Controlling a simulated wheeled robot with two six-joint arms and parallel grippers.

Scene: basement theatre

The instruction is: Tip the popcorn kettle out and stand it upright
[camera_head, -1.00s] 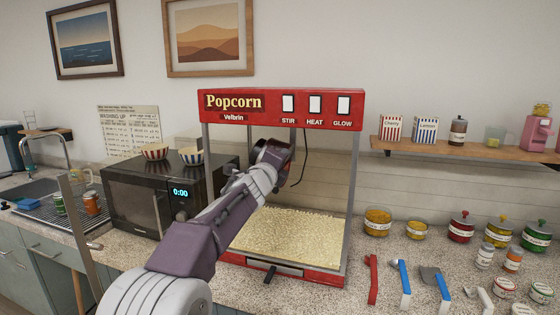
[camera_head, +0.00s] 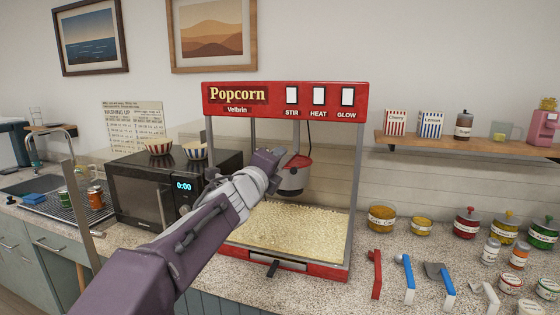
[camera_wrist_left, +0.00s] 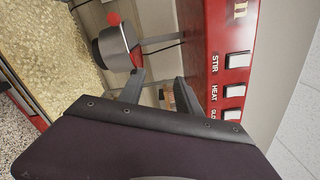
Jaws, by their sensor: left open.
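The grey popcorn kettle (camera_head: 291,179) with a red rim hangs in the red popcorn machine (camera_head: 283,94), above a bed of popcorn (camera_head: 290,228). It looks about upright; its inside cannot be seen. In the left wrist view the kettle (camera_wrist_left: 113,46) shows with red parts, beyond the fingers. My left gripper (camera_head: 283,156) is at the kettle's upper left, its fingers partly hidden. My right gripper is not in view.
A black microwave (camera_head: 150,190) with two striped bowls stands left of the machine. Scoops, including a red one (camera_head: 376,275), and several jars lie to the right. Machine posts flank the kettle. A shelf (camera_head: 460,147) hangs at the right.

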